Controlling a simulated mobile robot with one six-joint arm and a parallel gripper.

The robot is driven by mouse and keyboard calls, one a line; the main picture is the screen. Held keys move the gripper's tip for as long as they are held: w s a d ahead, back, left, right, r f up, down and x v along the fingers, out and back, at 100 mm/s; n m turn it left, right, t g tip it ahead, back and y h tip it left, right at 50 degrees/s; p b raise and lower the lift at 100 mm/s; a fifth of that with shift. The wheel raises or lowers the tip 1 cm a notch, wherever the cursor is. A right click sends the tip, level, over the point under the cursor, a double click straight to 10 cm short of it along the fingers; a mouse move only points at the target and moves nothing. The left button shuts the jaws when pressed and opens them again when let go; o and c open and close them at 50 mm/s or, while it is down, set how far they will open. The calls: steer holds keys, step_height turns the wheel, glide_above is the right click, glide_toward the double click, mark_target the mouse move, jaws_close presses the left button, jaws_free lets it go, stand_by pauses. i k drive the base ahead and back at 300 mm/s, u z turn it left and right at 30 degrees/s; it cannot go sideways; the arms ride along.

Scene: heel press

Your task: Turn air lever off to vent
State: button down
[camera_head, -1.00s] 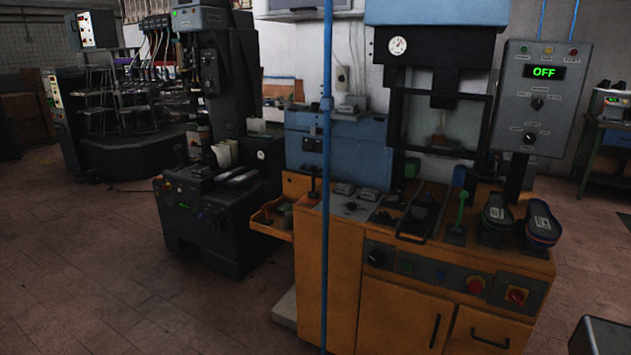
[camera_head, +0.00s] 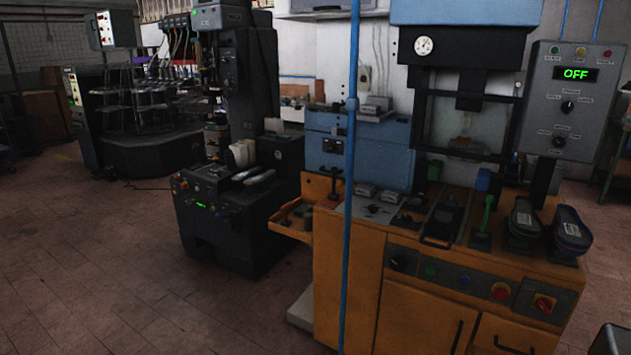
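The orange press cabinet (camera_head: 362,268) stands right of centre with levers on its top. A green-handled lever (camera_head: 486,215) stands upright near two shoe-shaped pieces. A small dark lever (camera_head: 333,184) stands at the cabinet's left end. A blue vertical pipe (camera_head: 347,230) has a small fitting (camera_head: 352,104) partway up. No readable label shows which of these is the air lever. A round gauge (camera_head: 424,46) sits on the press head. My gripper is not in view.
A dark machine (camera_head: 228,215) stands left of the cabinet, and a round rack machine (camera_head: 165,150) stands behind it. An orange side tray (camera_head: 285,226) juts from the cabinet's left. A dark object (camera_head: 610,341) is cut off at lower right. The tiled floor (camera_head: 90,270) at left is clear.

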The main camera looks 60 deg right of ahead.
mark_target(334, 171)
steer(key=i, duration=0.85)
steer(key=z, duration=0.05)
